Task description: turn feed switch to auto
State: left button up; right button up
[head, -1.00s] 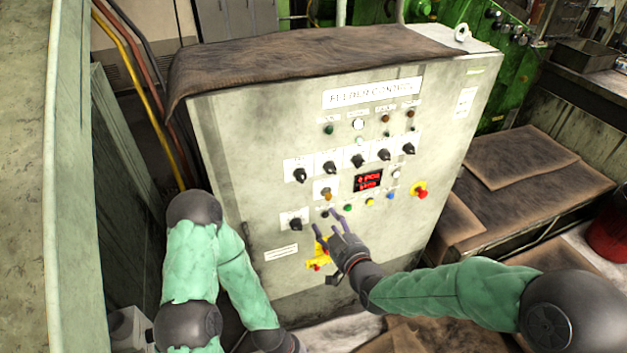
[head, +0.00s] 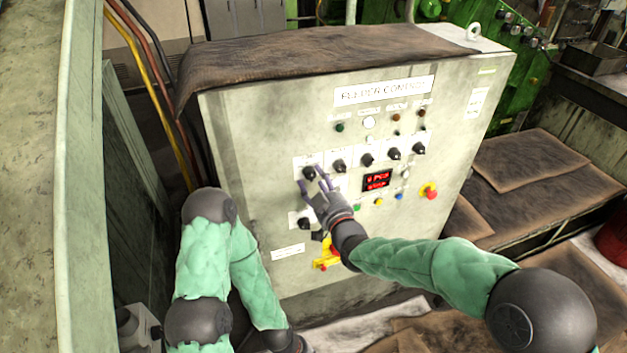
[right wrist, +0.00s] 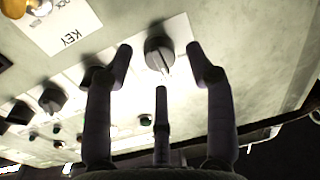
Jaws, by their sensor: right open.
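The feeder control cabinet (head: 240,130) has a row of black rotary switches on its pale, grimy front panel. The leftmost switch of that row (head: 309,173) is the one at my right gripper (head: 316,179). The gripper is open and its fingers point at the panel around this switch. In the right wrist view, the black knob (right wrist: 158,50) with a pale pointer mark sits between the two outer fingertips of my gripper (right wrist: 160,66). A third finger is below it. Contact cannot be told. The switch labels are too small to read.
Other black switches (head: 367,160) continue to the right. A red display (head: 377,180), coloured buttons, a red emergency stop (head: 429,190) and a yellow-handled switch (head: 325,260) are nearby. A brown cloth (head: 300,62) covers the cabinet top. A yellow cable (head: 150,90) runs at left.

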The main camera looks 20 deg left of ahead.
jog(key=shift+x, duration=0.85)
grip_shut()
